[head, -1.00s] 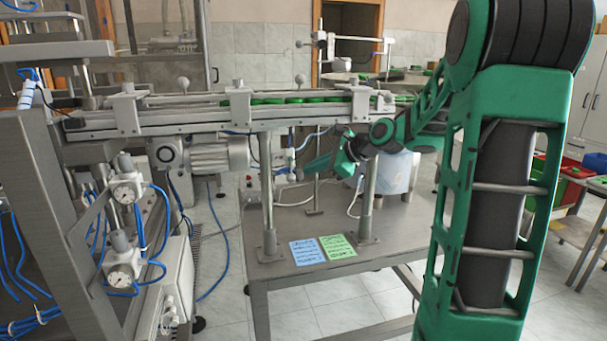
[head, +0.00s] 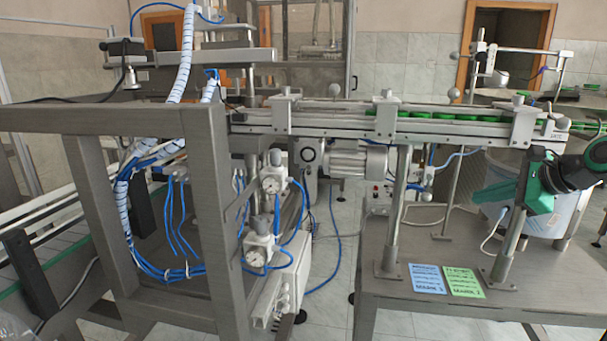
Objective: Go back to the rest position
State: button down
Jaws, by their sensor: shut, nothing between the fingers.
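My gripper (head: 484,195) is at the right of the head view, its green fingers pointing left. It is shut and empty. It appears below the conveyor rail, in front of the silvery drum (head: 537,222) and near a table post. I cannot tell the exact gap to the post. The rest of my arm runs out of the right edge.
A conveyor (head: 345,125) with green caps (head: 412,114) crosses above the steel table (head: 475,306). Blue (head: 427,279) and green (head: 463,281) cards lie on the table. A grey frame (head: 212,220) with blue hoses and gauges (head: 270,184) fills the left and centre.

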jog(key=s+a+f+n+g+h, duration=0.1)
jog(key=s+a+f+n+g, duration=0.1)
jog(key=s, duration=0.8)
jog(key=s+a+f+n+g+h, duration=0.1)
jog(key=s+a+f+n+g, duration=0.1)
jog(key=s+f+n+g, duration=0.3)
jog(key=s+a+f+n+g+h, duration=0.1)
jog(key=s+f+n, duration=0.6)
jog(key=s, duration=0.9)
jog(key=a+n+g, duration=0.1)
jog(key=n+g, duration=0.1)
jog(key=n, duration=0.1)
jog(key=shift+a, duration=0.35)
jog(key=shift+w+f+h, duration=0.25)
jog(key=shift+w+h, duration=0.05)
jog(key=shift+w, duration=0.25)
